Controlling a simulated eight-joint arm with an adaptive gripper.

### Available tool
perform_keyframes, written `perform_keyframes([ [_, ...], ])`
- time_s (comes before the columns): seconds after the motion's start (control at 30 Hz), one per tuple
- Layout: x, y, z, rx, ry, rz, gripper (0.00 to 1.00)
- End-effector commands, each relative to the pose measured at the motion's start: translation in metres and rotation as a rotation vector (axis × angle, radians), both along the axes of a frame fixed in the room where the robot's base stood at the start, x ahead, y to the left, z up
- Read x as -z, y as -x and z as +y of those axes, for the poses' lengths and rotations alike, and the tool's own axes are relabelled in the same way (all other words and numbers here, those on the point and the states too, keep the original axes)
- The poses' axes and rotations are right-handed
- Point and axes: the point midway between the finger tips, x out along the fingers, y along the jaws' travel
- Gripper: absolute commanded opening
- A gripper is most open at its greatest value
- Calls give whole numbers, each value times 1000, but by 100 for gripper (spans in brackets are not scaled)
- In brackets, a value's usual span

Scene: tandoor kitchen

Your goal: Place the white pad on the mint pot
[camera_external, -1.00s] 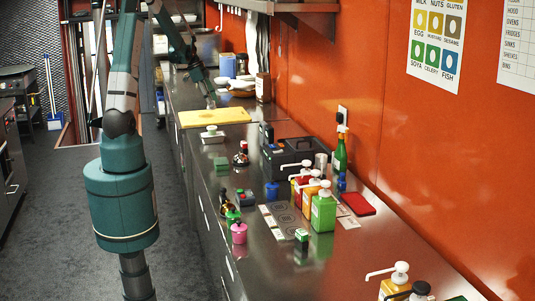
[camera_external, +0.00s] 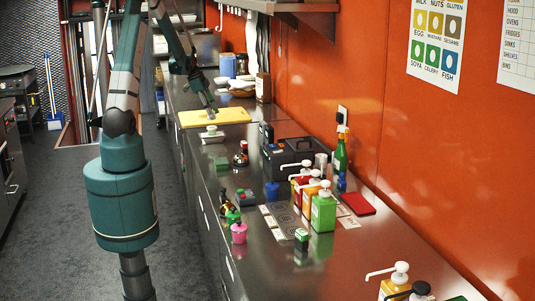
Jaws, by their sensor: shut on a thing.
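The white pad (camera_external: 211,138) is a small pale block with a grip on top, on the steel counter just in front of the yellow board. My gripper (camera_external: 212,118) points down at its top and is shut on it; the fingers are tiny and the exact contact is hard to see. The pad appears level and at the counter. I cannot tell for sure which thing is the mint pot; a small green pot (camera_external: 233,216) stands near the counter's front edge, behind a pink pot (camera_external: 239,233).
A yellow board (camera_external: 235,117) lies behind the pad. A green block (camera_external: 221,163), a black case (camera_external: 290,157), a blue pot (camera_external: 272,190) and several pump bottles (camera_external: 323,211) stand along the counter. An orange wall (camera_external: 400,180) bounds the right side. Bare steel lies at the lower middle.

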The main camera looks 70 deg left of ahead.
Motion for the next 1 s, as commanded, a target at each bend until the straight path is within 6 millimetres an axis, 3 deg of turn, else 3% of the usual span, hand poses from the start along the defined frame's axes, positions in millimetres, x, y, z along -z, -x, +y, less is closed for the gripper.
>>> perform_keyframes([
  [0.43,4,0,0,0,0,0,15],
  [0.8,37,0,0,0,0,0,15],
  [1.0,43,0,0,0,0,0,15],
])
